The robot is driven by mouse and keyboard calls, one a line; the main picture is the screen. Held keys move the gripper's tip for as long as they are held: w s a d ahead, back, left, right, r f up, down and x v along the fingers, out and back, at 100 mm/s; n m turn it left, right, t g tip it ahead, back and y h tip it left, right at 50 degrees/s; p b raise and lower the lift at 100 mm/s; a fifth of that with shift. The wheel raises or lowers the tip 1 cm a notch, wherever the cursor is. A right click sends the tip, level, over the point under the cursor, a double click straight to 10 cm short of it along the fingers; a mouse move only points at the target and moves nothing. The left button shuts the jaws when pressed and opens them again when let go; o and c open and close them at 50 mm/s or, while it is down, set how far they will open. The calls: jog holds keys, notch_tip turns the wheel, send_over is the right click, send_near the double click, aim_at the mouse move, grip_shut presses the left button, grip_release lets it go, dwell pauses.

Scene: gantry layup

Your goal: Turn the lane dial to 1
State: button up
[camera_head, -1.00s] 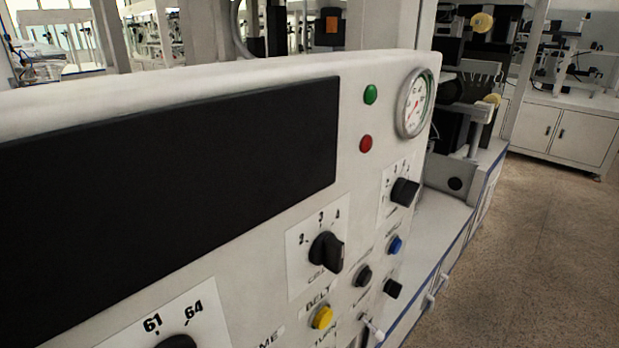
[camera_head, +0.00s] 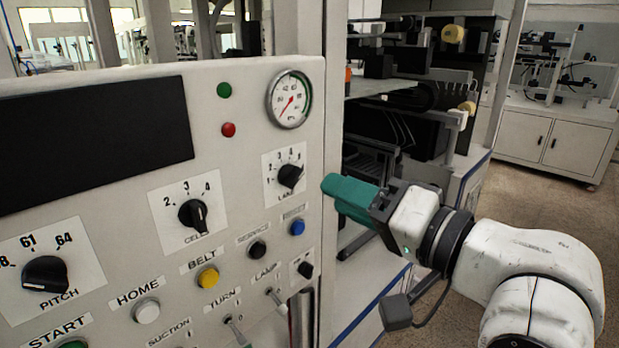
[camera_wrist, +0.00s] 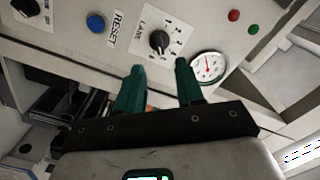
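The lane dial (camera_head: 290,176) is a black knob on a white plate at the right side of the control panel. Small numbers arc above it, and LANE is printed below. Its exact setting is hard to read; its pointer seems to lean right. In the wrist view the lane dial (camera_wrist: 158,42) is ahead, between the lines of the two fingers. My gripper (camera_head: 328,188) has green fingers and is just right of the panel, apart from the dial. In the wrist view my gripper (camera_wrist: 157,70) has its fingers spread, with nothing between them.
A pressure gauge (camera_head: 289,99) sits above the dial and a blue reset button (camera_head: 297,227) below. The cell dial (camera_head: 194,214) is to the left; several buttons and switches are lower. A machine with shelves (camera_head: 410,110) stands behind my arm. Open floor lies at right.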

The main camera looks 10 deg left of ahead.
aim_at(299, 178)
jog(key=x, duration=0.7)
jog(key=shift+w+a+p, duration=0.1)
jog(key=shift+p, duration=0.3)
jog(key=shift+c, duration=0.2)
grip_shut()
